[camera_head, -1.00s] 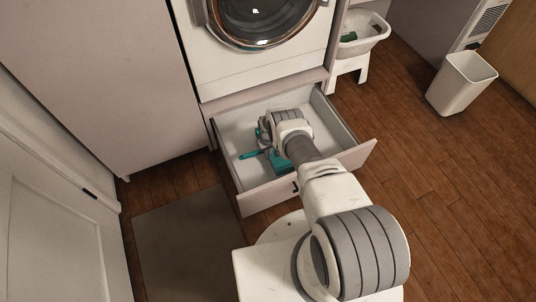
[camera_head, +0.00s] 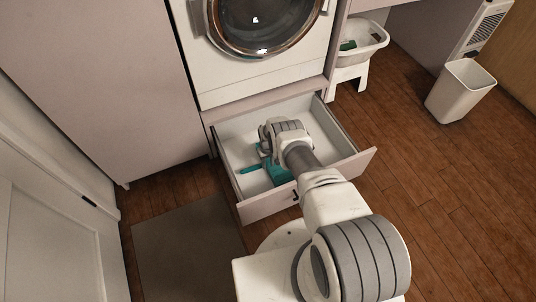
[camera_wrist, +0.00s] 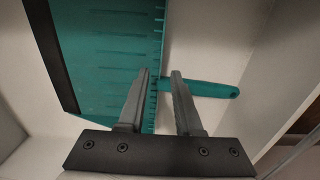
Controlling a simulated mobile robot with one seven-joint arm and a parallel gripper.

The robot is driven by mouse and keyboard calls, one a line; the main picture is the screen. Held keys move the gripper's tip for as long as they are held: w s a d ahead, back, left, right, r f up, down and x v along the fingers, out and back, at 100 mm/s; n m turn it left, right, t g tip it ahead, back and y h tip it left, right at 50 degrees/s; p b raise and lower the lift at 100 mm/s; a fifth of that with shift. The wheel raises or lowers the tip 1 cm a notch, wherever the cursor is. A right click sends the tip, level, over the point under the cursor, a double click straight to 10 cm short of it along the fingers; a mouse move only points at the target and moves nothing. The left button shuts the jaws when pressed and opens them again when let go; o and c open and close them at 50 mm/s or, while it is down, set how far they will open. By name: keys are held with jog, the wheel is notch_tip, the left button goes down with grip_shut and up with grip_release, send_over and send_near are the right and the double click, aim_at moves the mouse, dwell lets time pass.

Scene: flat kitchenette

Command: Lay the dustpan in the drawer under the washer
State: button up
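The teal dustpan (camera_head: 280,175) lies inside the open drawer (camera_head: 232,139) under the washer (camera_head: 212,88). Its handle points left in the head view. In the wrist view the dustpan (camera_wrist: 105,50) has a dark edge at left, a toothed edge at right, and its handle (camera_wrist: 212,89) points right. My gripper (camera_wrist: 160,73) is over the dustpan inside the drawer, its fingers apart near the toothed edge and the root of the handle. Nothing is seen clamped between them. I cannot tell whether a finger touches the dustpan. My arm hides part of the dustpan in the head view.
The drawer front (camera_head: 330,172) stands out over the wooden floor. A tall cabinet (camera_head: 100,80) is at left and a grey mat (camera_head: 185,250) lies in front. A white basket (camera_head: 365,38) on a stool and a white bin (camera_head: 460,92) are at right. Floor at right is clear.

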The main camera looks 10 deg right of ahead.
jog(key=w+r+t+p, duration=0.1)
jog(key=w+r+p, duration=0.25)
jog(key=r, duration=1.55)
jog(key=w+r+p, duration=0.3)
jog(key=w+r, duration=0.1)
jog(key=r, duration=1.5)
jog(key=s+r+m+t, duration=0.1)
jog(key=s+r, duration=0.2)
jog(key=r, duration=0.8)
jog(key=s+r+t, duration=0.1)
jog(key=s+r, duration=0.2)
jog(key=r, duration=0.9)
jog(key=s+r+t, duration=0.1)
jog(key=s+r, duration=1.4)
jog(key=s+r+m+t, duration=0.1)
jog(key=s+r, duration=0.1)
jog(key=s, duration=1.6)
jog(key=shift+a+t, duration=0.3)
